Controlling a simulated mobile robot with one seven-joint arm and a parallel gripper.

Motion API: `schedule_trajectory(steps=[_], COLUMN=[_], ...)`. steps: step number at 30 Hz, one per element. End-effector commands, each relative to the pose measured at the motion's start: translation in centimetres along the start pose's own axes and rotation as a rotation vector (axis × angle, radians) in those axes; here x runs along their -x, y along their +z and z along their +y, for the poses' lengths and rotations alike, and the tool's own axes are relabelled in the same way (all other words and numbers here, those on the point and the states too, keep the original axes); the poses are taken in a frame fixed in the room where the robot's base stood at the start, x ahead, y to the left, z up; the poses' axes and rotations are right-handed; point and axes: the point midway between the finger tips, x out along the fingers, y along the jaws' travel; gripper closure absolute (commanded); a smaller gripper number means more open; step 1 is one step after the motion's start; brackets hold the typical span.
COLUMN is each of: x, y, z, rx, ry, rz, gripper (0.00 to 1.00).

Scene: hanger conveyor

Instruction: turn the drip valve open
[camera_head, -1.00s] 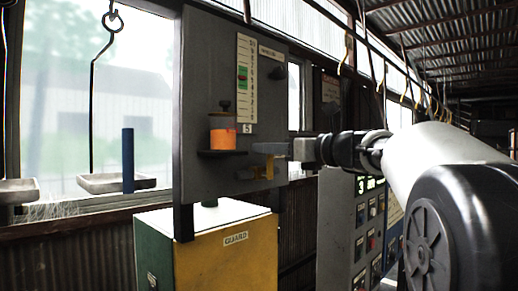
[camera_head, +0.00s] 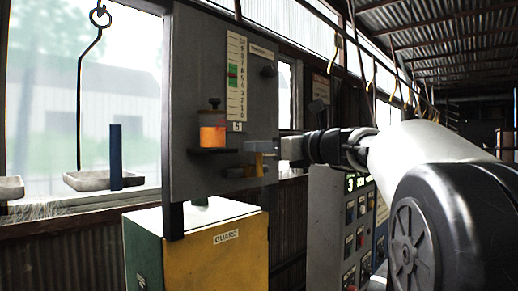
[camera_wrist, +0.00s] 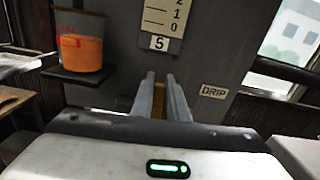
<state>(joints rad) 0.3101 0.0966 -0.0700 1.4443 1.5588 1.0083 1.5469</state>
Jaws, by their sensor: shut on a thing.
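The drip valve shows as a small yellow handle (camera_head: 259,165) low on the right side of the grey panel. In the wrist view a sliver of yellow (camera_wrist: 161,103) shows between my fingers, left of the DRIP label (camera_wrist: 214,91). My gripper (camera_head: 264,148) reaches in from the right and is shut on the yellow handle. The fingers hide much of the handle, so its exact turn angle is unclear. A glass jar of orange liquid (camera_head: 212,134) stands on a dark shelf left of the valve; it also shows in the wrist view (camera_wrist: 80,45).
A vertical scale (camera_head: 236,77) with a green band is above the valve. A yellow and green guard box (camera_head: 215,255) stands below the panel. A control cabinet (camera_head: 327,225) is behind my arm. Hanging trays (camera_head: 100,180) and a blue post (camera_head: 116,158) are at the left.

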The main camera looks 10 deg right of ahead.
Motion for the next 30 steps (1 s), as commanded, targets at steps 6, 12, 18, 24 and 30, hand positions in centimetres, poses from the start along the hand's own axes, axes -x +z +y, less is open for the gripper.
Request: schedule_trajectory(steps=[6, 12, 18, 24, 30], x=[0.0, 0.0, 0.0, 0.0, 0.0], y=[-0.4, -0.8, -1.3, -1.9, -2.2], z=[1.0, 2.2, 3.3, 4.0, 4.6], rx=[0.144, 0.327, 0.508, 0.664, 0.777], ry=[0.0, 0.0, 0.0, 0.0, 0.001], rz=[0.0, 0.0, 0.0, 0.0, 0.001], gripper=[1.0, 1.0, 1.0, 1.0, 1.0])
